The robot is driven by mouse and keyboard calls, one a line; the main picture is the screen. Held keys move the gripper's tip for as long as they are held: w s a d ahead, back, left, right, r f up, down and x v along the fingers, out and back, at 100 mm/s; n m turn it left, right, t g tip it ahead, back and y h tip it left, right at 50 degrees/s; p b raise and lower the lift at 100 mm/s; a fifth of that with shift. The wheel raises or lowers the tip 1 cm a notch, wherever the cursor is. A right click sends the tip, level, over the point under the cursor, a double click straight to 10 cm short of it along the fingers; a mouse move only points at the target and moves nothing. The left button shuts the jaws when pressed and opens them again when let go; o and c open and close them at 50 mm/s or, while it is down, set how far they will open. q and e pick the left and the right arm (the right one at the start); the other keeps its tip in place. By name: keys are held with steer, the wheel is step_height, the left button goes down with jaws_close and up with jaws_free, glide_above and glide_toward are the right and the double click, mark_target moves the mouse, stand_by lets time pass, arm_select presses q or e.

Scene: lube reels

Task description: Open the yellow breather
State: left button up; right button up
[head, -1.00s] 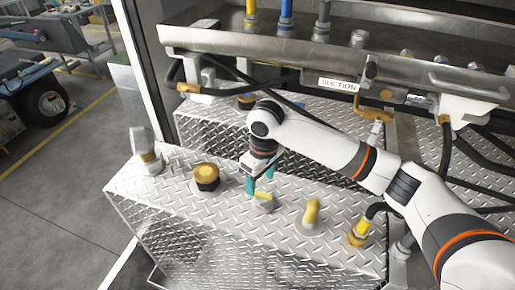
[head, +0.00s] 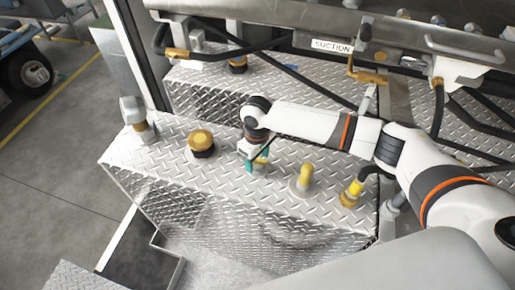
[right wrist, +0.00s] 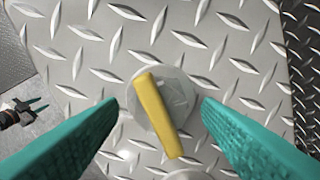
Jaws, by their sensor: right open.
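A yellow bar-shaped handle (right wrist: 157,115) sits on a round grey base (right wrist: 176,92) on the diamond-plate box, and I take it to be the yellow breather. My right gripper (right wrist: 160,108) is open above it, with one teal finger on each side and a gap to the handle on both sides. In the head view my right gripper (head: 254,160) points down at the box top and mostly hides the handle. A small gripper with teal fingers (right wrist: 22,112), apparently my left one, shows at the left edge of the right wrist view; its opening is unclear.
On the diamond-plate box (head: 235,205) stand a yellow-and-black cap (head: 201,142) to the left, a yellow elbow (head: 305,177) to the right, a yellow hose fitting (head: 351,192) and a grey-capped post (head: 136,115). A metal rail with a SUCTION label (head: 332,46) runs behind.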

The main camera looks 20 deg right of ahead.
steer(key=shift+f, duration=0.25)
steer(key=shift+c, duration=0.2)
steer(key=c, duration=1)
steer(key=n+p, duration=0.1)
steer(key=n, duration=0.1)
steer(key=shift+r+n, duration=0.15)
steer(key=shift+n, duration=0.15)
steer(key=n, duration=0.3)
steer(key=shift+n+p, duration=0.4)
